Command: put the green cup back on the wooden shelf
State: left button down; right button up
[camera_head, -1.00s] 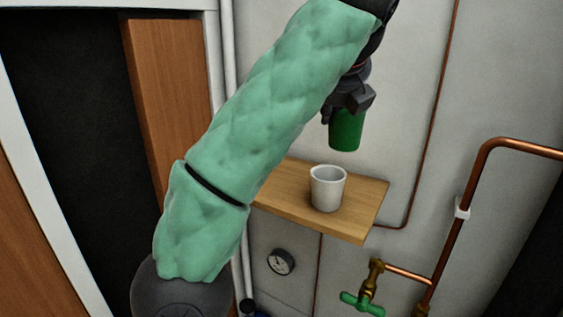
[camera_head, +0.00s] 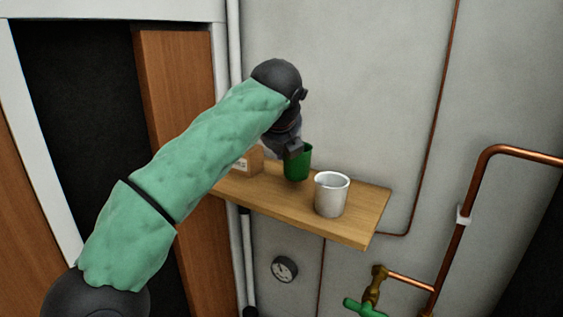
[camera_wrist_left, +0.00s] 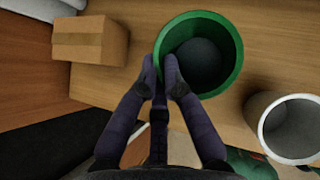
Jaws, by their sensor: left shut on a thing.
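The green cup (camera_head: 298,165) is upright at the wooden shelf (camera_head: 350,222), left of the white cup. I cannot tell whether its base touches the board or hangs just above it. My left gripper (camera_head: 290,150) is shut on the cup's near wall. In the left wrist view the fingertips (camera_wrist_left: 160,68) pinch the rim of the green cup (camera_wrist_left: 232,50), whose empty inside shows. The shelf (camera_wrist_left: 140,20) lies below it there. My right gripper is in neither view.
A white cup (camera_head: 331,196) stands on the shelf to the right, a small gap away. A cardboard box (camera_wrist_left: 92,42) sits to the left. A gauge (camera_head: 285,269), a green-handled valve (camera_head: 365,307) and copper pipes (camera_head: 462,215) are on the wall around and below.

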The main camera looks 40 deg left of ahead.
pick_arm(q)
jog(key=shift+w+f, duration=0.1)
jog(key=shift+f, duration=0.5)
jog(key=shift+s+d+f, duration=0.15)
jog(key=shift+s+f, duration=0.1)
jog(key=shift+f, duration=0.65)
jog(key=shift+w+f, duration=0.1)
jog(key=shift+w, duration=0.05)
jog(key=c, duration=1.4)
grip_release()
